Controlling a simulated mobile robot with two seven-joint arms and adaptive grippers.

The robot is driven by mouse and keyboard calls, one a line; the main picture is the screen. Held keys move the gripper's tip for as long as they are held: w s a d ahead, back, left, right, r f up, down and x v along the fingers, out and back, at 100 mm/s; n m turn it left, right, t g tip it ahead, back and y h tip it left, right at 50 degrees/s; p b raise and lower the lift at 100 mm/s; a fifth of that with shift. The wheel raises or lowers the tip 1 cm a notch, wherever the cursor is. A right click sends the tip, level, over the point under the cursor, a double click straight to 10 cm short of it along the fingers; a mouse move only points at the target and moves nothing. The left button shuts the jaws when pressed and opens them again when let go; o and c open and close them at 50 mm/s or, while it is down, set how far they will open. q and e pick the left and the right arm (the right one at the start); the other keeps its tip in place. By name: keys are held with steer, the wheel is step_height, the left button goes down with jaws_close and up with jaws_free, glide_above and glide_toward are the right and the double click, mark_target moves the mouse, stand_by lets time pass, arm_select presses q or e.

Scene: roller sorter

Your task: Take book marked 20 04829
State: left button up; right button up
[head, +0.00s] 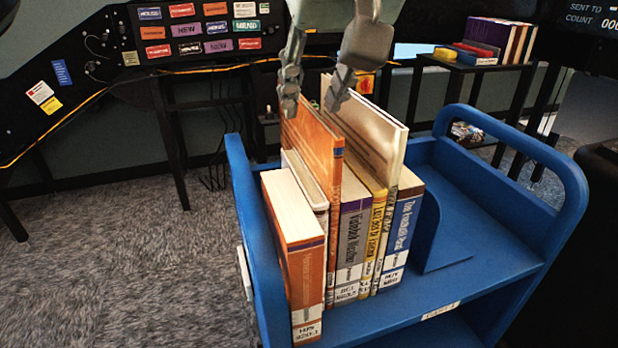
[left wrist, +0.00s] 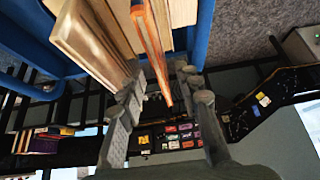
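A row of upright books stands on the blue cart (head: 490,265). A tall orange book (head: 325,165) rises above its neighbours. Other spines include an orange-brown one (head: 305,280) at the left end, a grey one (head: 350,245), yellow ones (head: 374,235) and a blue-and-white one (head: 402,235) at the right end. Small white spine labels are too small to read, so I cannot tell which is 20 04829. My left gripper (head: 315,92) is open above the row. In the left wrist view, its fingers (left wrist: 164,96) stand apart, with the orange book's edge (left wrist: 152,45) between them. My right gripper is not in view.
A tall pale book (head: 385,135) stands close right of the orange one. A blue bookend (head: 430,235) stands beside the row, with free shelf to its right. Behind are a dark panel with coloured labels (head: 190,30) and a small table with books (head: 495,62).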

mark_target(303, 124)
arm_select(q)
steer(key=x, duration=0.3)
steer(key=p+x, duration=0.1)
steer(key=x, duration=0.3)
steer(key=shift+w+f, duration=0.1)
steer(key=shift+w, duration=0.4)
jaws_close()
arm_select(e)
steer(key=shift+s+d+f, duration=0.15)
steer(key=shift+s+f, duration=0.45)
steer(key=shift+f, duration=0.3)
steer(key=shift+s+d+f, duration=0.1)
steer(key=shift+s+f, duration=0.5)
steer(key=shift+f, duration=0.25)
